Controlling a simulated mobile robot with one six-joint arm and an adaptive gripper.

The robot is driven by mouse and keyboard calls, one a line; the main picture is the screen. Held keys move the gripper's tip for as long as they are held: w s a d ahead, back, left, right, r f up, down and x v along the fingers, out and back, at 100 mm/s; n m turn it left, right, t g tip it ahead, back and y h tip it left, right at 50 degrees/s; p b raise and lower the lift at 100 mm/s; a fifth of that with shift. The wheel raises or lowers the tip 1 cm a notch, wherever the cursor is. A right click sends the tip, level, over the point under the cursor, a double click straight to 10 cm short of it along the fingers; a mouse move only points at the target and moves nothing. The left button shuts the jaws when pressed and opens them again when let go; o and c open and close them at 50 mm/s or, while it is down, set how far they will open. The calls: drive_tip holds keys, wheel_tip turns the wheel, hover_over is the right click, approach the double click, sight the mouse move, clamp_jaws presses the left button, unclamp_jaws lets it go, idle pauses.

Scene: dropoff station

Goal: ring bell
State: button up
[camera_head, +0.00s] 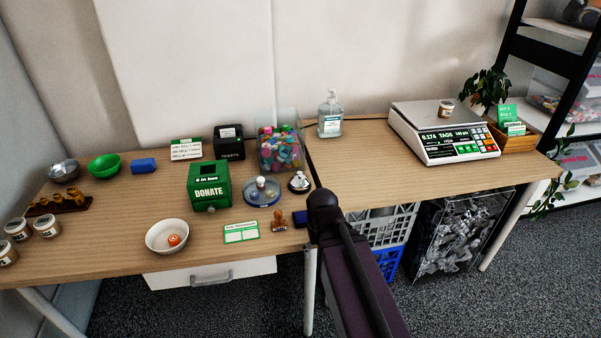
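A small silver desk bell (299,183) with a dark base stands on the left wooden table, near its right end. My dark arm rises from the bottom of the view, and its black joint is just right of and in front of the bell. The bell's dome shows clear of the arm. My gripper's fingers cannot be made out, so whether it is open or shut does not show.
A clear bin of colourful caps (280,148) stands behind. A wooden stamp (279,221) lies in front. A scale (455,152) is on the right table.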

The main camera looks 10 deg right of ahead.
clamp_jaws()
idle(1.2)
